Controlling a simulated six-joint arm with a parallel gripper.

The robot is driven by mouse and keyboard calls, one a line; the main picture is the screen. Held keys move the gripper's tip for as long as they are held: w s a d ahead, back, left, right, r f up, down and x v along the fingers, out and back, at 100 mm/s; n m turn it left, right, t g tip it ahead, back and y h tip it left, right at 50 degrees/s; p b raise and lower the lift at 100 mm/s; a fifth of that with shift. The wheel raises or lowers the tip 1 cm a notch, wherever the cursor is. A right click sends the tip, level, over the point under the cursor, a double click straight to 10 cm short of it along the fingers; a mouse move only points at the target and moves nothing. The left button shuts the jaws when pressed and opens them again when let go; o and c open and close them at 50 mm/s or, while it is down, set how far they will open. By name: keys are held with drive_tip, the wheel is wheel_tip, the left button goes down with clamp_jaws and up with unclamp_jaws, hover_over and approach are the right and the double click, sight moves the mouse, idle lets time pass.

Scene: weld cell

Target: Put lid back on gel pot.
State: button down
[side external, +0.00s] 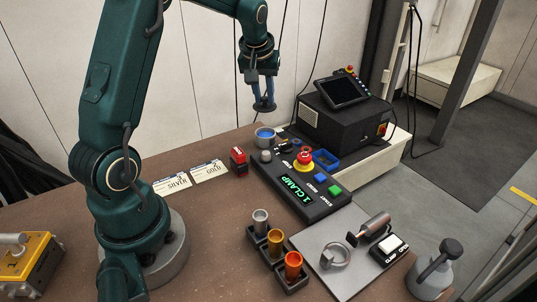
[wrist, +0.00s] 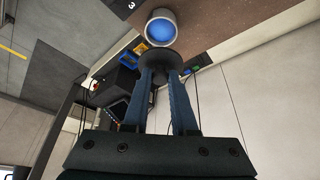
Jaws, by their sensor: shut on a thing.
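The gel pot (side external: 264,143) stands open at the back of the brown bench, showing blue gel inside a pale rim. In the wrist view, the pot (wrist: 162,42) shows just beyond my fingertips. My gripper (side external: 264,98) is shut on the dark round lid (side external: 264,108) and holds it in the air above the pot, clearly apart from it. In the wrist view, my gripper's two blue fingers (wrist: 167,75) meet the lid (wrist: 167,61), which appears as a dark disc. The lid's underside is hidden.
Right of the pot is the control panel (side external: 316,207) with a red emergency button (side external: 304,156). A blue tray (side external: 327,159) and black machine (side external: 345,122) stand behind. A red stamp (side external: 238,161) and cards (side external: 209,171) lie left. Colored cups (side external: 276,242) stand in front.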

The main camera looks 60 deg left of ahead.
sight(264, 112)
drive_tip(key=shift+d+f, duration=0.1)
drive_tip(key=shift+f, duration=3.15)
drive_tip(key=shift+f, duration=0.15)
drive_tip(key=shift+c, duration=0.8)
unclamp_jaws()
drive_tip(key=shift+r, duration=3.5)
